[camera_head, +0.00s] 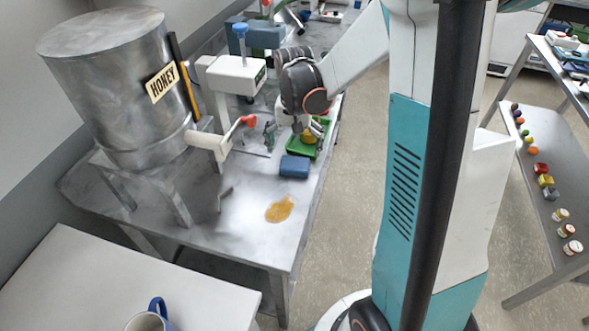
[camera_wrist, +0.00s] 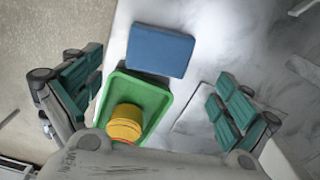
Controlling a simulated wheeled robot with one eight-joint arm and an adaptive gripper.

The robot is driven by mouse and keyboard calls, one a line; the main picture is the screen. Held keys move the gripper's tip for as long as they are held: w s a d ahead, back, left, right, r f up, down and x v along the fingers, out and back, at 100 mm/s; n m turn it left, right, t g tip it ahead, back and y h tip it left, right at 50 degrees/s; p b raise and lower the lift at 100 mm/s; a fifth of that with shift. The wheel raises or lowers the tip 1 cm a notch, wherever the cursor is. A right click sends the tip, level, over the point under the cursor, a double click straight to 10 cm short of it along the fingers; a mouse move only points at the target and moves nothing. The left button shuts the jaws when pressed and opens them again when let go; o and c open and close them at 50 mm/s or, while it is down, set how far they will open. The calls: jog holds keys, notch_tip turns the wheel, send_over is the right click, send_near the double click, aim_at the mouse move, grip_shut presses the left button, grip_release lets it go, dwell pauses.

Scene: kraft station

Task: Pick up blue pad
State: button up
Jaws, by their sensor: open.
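The blue pad (camera_head: 295,167) is a flat blue block lying on the metal table (camera_head: 239,231), near its right edge and just in front of the green tray. In the wrist view the blue pad (camera_wrist: 160,51) lies ahead, at upper middle, beyond the fingertips. My gripper (camera_wrist: 158,100) is open and empty, with its teal-padded fingers spread wide on either side of the green tray. In the head view my gripper (camera_head: 300,133) hangs over the tray, behind the pad, and is partly hidden by my wrist.
The green tray (camera_wrist: 157,98) holds a yellow-orange jar (camera_wrist: 124,123). An orange-yellow spill (camera_head: 279,209) lies in front of the pad. A metal honey drum (camera_head: 118,95) with a red-handled valve (camera_head: 248,120) stands at left. A mug (camera_head: 148,320) sits on the white table.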

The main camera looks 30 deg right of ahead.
aim_at(295, 163)
jog(key=shift+s+f+b, duration=0.15)
jog(key=shift+f+b, duration=0.45)
jog(key=shift+f, duration=0.95)
jog(key=shift+s+f+b, duration=0.15)
jog(key=shift+f+b, duration=0.45)
jog(key=shift+f, duration=0.9)
jog(key=shift+r, duration=0.1)
jog(key=shift+c, duration=0.3)
jog(key=c, duration=1)
